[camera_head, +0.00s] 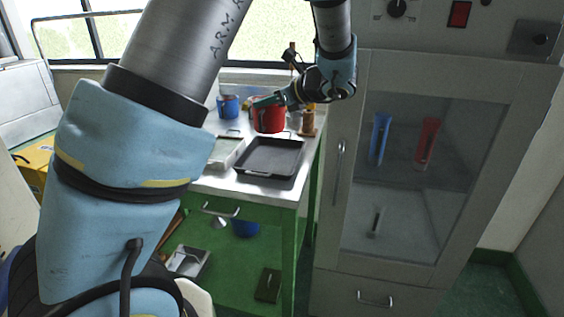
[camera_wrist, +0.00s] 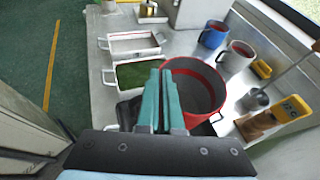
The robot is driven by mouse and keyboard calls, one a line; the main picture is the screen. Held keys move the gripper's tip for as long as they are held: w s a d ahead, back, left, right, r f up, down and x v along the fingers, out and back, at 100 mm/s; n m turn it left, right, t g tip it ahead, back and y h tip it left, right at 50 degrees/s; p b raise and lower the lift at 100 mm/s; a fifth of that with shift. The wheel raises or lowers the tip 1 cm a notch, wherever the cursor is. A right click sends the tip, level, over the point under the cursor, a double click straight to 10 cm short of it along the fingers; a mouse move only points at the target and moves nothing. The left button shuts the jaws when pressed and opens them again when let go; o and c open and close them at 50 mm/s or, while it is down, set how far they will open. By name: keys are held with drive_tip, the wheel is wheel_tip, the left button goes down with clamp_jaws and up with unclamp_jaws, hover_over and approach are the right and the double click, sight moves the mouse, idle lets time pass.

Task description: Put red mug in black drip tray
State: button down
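The red mug (camera_head: 269,119) is upright at the back of the metal bench, and it also shows large and close in the wrist view (camera_wrist: 202,88), dark grey inside. My gripper (camera_head: 262,102) is at its upper rim; in the wrist view the green fingers (camera_wrist: 161,92) are close together across the left side of the mug's wall. I cannot tell whether the mug's base is clear of the bench. The black drip tray (camera_head: 268,157) lies empty in front of the mug, near the bench's front edge. In the wrist view it is mostly hidden behind my fingers and the mug.
A blue mug (camera_head: 228,106) and a white mug (camera_wrist: 238,55) stand near the red one. White-rimmed trays (camera_wrist: 131,43) lie to the left of the drip tray. A wooden block with a yellow tool (camera_wrist: 288,108) is at right. A glass-fronted cabinet (camera_head: 420,170) stands right of the bench.

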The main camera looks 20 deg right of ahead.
sight(266, 128)
drive_tip(key=shift+s+f, duration=0.1)
drive_tip(key=shift+f, duration=0.25)
drive_tip(key=f, duration=0.2)
drive_tip(key=f+p, duration=0.1)
drive_tip(key=f, duration=0.1)
drive_tip(key=shift+s+d+f, duration=0.1)
drive_tip(key=shift+d+f, duration=0.1)
drive_tip(key=shift+f+p, duration=0.35)
drive_tip(key=shift+f, duration=2.05)
drive_tip(key=shift+f, duration=0.1)
drive_tip(key=shift+f, duration=0.15)
drive_tip(key=c, duration=1.1)
unclamp_jaws()
